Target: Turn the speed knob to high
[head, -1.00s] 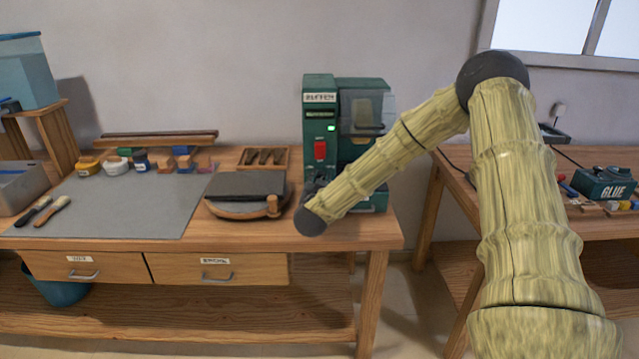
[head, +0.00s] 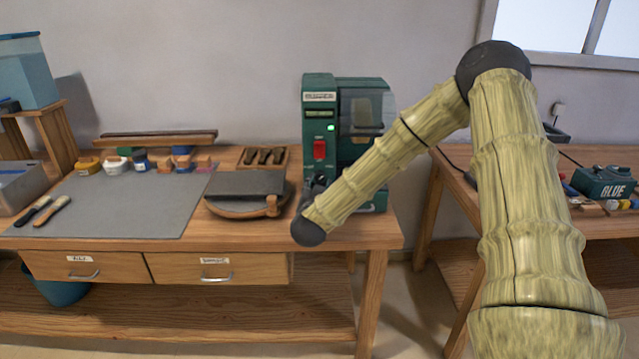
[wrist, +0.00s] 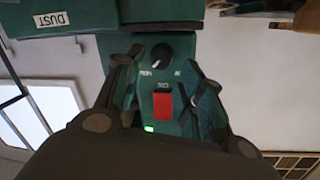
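The green machine (head: 320,105) stands at the right end of the workbench, with a red switch (head: 319,149) and a lit green light on its front. In the wrist view, its black round knob (wrist: 167,51) shows with a white pointer mark toward the lower left of the picture. Labels flank the knob, but I cannot read them surely. The red switch (wrist: 162,105) is below the knob there. My gripper (wrist: 165,60) is open, with one finger on each side of the knob. I cannot tell whether they touch it. In the head view, my arm hides the knob.
A round sander-like disc table (head: 246,208) is left of my gripper on the bench. A small wooden tray (head: 263,158) lies behind it. A grey mat (head: 130,205) covers the bench's left. A second bench (head: 600,235) with a glue box stands right.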

